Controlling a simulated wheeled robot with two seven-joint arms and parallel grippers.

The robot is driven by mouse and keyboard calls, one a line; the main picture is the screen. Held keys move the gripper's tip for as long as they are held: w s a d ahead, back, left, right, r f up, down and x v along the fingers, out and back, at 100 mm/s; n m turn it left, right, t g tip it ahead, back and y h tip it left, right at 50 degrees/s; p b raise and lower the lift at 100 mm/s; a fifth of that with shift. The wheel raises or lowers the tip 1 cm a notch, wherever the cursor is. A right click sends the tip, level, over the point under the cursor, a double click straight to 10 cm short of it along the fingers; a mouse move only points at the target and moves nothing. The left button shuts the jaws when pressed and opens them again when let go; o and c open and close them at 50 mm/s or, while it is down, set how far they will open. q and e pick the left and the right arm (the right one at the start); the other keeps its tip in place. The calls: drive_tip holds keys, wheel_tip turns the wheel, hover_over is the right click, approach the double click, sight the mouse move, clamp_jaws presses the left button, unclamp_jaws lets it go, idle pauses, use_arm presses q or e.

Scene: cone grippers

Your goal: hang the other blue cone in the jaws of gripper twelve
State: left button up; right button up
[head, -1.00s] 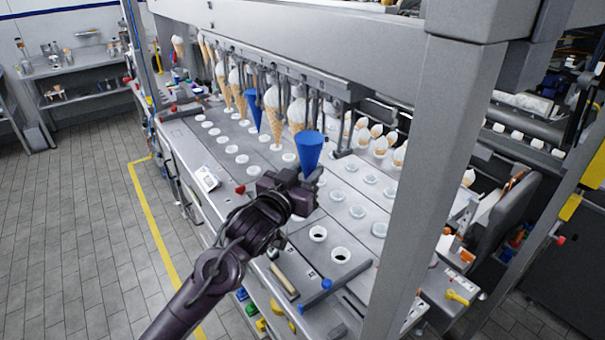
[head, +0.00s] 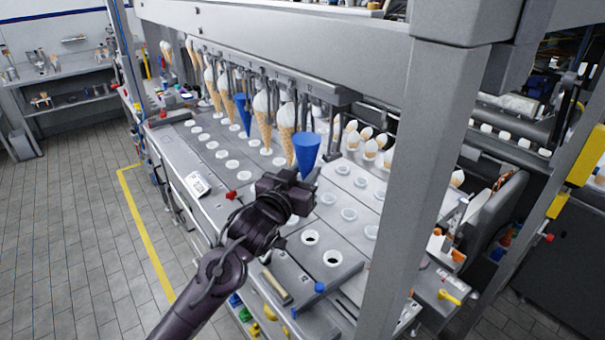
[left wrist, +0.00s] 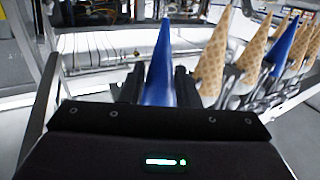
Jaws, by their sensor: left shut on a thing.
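My left gripper (head: 300,184) is shut on a blue cone (head: 306,152), near the right end of the row of hanging cones. The held cone has its wide end up and its tip down towards the fingers. In the left wrist view the same cone (left wrist: 160,75) stands between the two dark fingers. Another blue cone (head: 243,112) hangs further left in the row, among wafer cones with white tops. The bar of hanging jaws (head: 322,92) runs above. Whether the held cone touches the jaws above it, I cannot tell. My right gripper is not in view.
A wafer cone (head: 286,127) hangs close to the left of the held cone. A grey upright post (head: 425,150) stands to the right. Below is a metal deck with rows of round holders (head: 327,199). White-topped cones (head: 370,149) stand behind the bar.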

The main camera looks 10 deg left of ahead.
use_arm(q)
drive_tip(key=w+d, duration=0.2)
drive_tip(key=w, duration=0.1)
drive_tip(key=shift+d, duration=0.15)
idle(0.6)
idle(0.4)
drive_tip(key=shift+f, duration=0.55)
idle(1.3)
drive_tip(key=o, duration=1.3)
drive_tip(key=shift+c, duration=0.2)
drive_tip(key=shift+s, duration=0.1)
